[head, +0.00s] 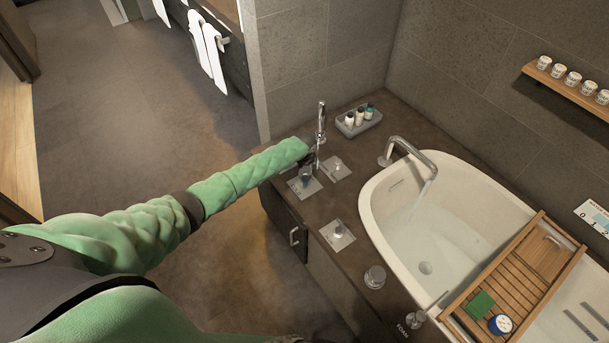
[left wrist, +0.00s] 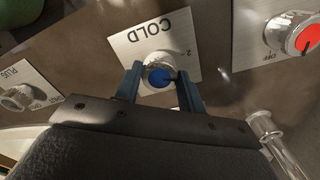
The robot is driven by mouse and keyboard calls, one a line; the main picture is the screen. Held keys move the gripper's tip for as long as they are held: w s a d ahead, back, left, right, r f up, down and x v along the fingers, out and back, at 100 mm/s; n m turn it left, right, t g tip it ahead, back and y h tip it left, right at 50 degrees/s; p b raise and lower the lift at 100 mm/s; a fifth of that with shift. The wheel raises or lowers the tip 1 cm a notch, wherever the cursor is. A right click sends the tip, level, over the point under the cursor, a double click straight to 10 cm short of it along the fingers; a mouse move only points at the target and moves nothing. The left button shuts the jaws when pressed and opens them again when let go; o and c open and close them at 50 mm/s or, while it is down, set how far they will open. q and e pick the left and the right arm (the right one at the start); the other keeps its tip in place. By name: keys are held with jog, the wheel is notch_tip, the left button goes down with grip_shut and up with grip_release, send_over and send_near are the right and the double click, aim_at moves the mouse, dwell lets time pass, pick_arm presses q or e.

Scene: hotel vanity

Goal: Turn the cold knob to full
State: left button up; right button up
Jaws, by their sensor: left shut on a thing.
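The cold knob (left wrist: 160,76) has a blue cap and a metal rim, and sits on a pale plate marked COLD (left wrist: 152,38) in the left wrist view. My left gripper (left wrist: 160,84) is shut on it, with one finger on each side of the rim. In the head view my left gripper (head: 306,173) is over a knob plate (head: 302,188) near the counter's outer edge, and it partly hides the knob. I cannot read the knob's pointer. My right gripper is not in view.
A red-capped knob (left wrist: 304,38) is on the right and a PLUG plate (left wrist: 26,86) on the left in the wrist view. A hand shower (head: 321,118), a bottle tray (head: 358,121) and a spout (head: 412,152) are near. The bathtub (head: 375,207) carries a wooden caddy (head: 543,257).

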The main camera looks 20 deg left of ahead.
pick_arm(q)
jog(key=shift+r+n, duration=0.15)
jog(key=shift+n, duration=0.65)
jog(key=shift+n+p, duration=0.65)
jog(key=shift+n, duration=0.75)
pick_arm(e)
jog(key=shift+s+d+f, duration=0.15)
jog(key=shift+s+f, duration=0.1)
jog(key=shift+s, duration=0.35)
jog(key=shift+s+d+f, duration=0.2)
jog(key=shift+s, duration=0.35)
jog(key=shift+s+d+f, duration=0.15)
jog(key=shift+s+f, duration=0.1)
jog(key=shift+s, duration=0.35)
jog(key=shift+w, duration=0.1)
pick_arm(q)
jog(key=o, duration=1)
jog(key=shift+r, duration=0.45)
notch_tip(320, 180, up, 6)
jog(key=shift+f+b, duration=0.2)
jog(key=shift+b, duration=0.9)
jog(key=shift+r, duration=0.55)
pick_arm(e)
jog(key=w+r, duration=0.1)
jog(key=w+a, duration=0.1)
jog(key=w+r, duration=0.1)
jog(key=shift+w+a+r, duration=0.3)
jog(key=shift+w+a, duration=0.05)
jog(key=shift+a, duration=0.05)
